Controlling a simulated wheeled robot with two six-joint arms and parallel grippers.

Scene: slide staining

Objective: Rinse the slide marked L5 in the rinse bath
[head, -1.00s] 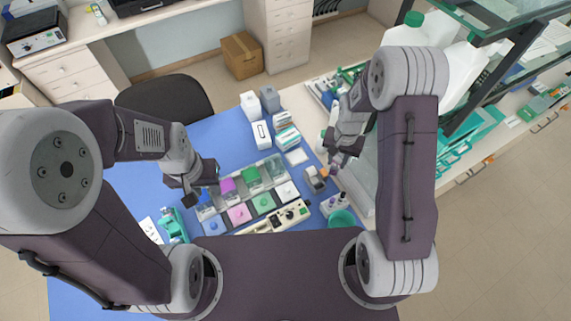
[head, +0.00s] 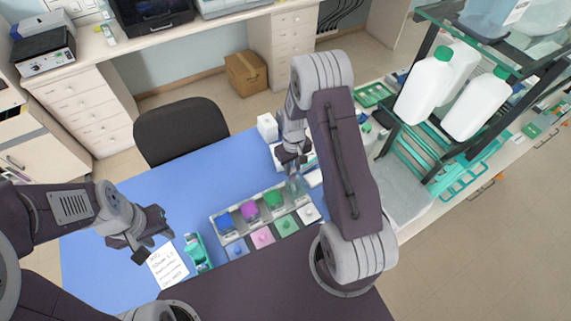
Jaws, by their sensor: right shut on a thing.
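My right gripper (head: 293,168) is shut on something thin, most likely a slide. It is too small to make out, and no L5 mark can be read. That gripper points down over the right end of the row of baths, at the clear bath (head: 296,191), which it partly hides. Whether the held thing is inside the bath cannot be told. The row also has a blue bath (head: 223,221), a magenta bath (head: 249,210) and a green bath (head: 272,200). My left gripper (head: 156,247) is open and empty, left of the baths above the blue mat.
Blue, pink, green and white lids (head: 308,213) lie in front of the baths. A teal holder (head: 197,252) and a handwritten note (head: 167,270) are at the left. My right arm hides the table's right part.

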